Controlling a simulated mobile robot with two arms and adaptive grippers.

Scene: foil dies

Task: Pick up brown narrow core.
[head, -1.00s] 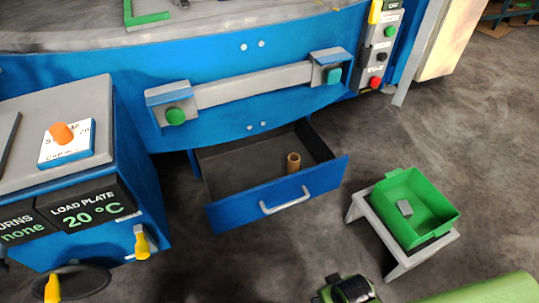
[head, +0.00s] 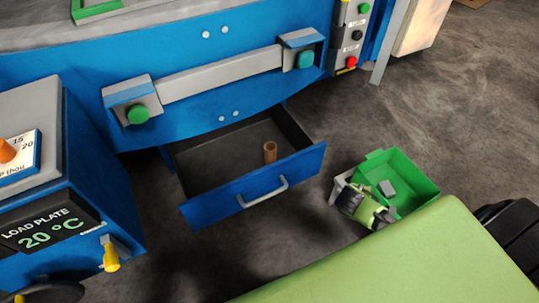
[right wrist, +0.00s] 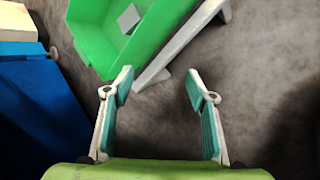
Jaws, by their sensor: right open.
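The brown narrow core (head: 270,153) is a short tube standing upright in the open blue drawer (head: 250,194), towards its right side, in the head view. My right gripper (head: 366,208) is to the right of the drawer, in front of the green bin, apart from the core. In the right wrist view my right gripper (right wrist: 160,84) is open, with nothing between its teal-padded fingers. The core does not show in that view. My left gripper is not in view.
The green bin (head: 415,177) holds a small grey block (head: 387,188) and sits on a grey stand, partly hidden by my arm. The blue machine (head: 220,80) overhangs the drawer's back. A blue load plate unit (head: 100,165) stands left. Grey floor is clear behind the bin.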

